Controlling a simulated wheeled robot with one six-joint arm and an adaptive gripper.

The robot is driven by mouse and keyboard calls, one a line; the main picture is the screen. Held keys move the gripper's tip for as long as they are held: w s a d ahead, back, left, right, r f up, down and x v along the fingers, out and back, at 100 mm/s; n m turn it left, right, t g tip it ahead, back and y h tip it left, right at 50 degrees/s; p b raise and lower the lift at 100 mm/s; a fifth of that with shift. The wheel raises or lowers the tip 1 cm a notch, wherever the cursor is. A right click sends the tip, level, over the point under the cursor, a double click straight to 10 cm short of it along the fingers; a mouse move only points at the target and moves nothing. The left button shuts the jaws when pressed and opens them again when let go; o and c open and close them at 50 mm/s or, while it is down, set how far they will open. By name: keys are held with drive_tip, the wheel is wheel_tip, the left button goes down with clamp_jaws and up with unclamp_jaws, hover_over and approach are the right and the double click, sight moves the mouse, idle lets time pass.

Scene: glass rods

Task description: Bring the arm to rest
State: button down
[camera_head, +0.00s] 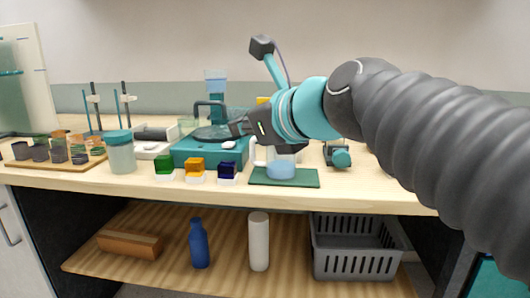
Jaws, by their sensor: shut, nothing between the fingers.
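My arm reaches in from the right edge of the head view, over the wooden bench (370,187). My gripper (236,128) points left, above the right end of a teal device (185,155) with a dark round top and a black handle. The gripper is shut and I see nothing held in it. Its fingertips are small and dark here. Whether it touches the device cannot be told. No glass rod is clearly visible.
A beaker with pale blue liquid (281,166) stands on a green mat (312,178) just below my gripper. Green, orange and dark blue cubes sit on white bases along the front. A lidded jar (121,157) and a wooden rack with several cups are left. Below is a shelf with a grey basket (355,250).

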drive_tip(key=s+d+f+n+g+h, duration=0.2)
drive_tip(key=d+f+n, duration=0.1)
drive_tip(key=f+n, duration=0.55)
drive_tip(key=s+d+f+n+g+h, duration=0.1)
drive_tip(key=s+d+f+n+h, duration=0.15)
drive_tip(key=f+n, duration=0.65)
drive_tip(key=s+d+f+n+g+h, duration=0.2)
drive_tip(key=s+d+f+n+h, duration=0.2)
drive_tip(key=s+d+f+n, duration=0.4)
drive_tip(key=s+d+f, duration=0.2)
drive_tip(key=d+f, duration=0.3)
drive_tip(key=d, duration=0.1)
drive_tip(key=shift+f+g, duration=0.3)
drive_tip(key=shift+g, duration=0.1)
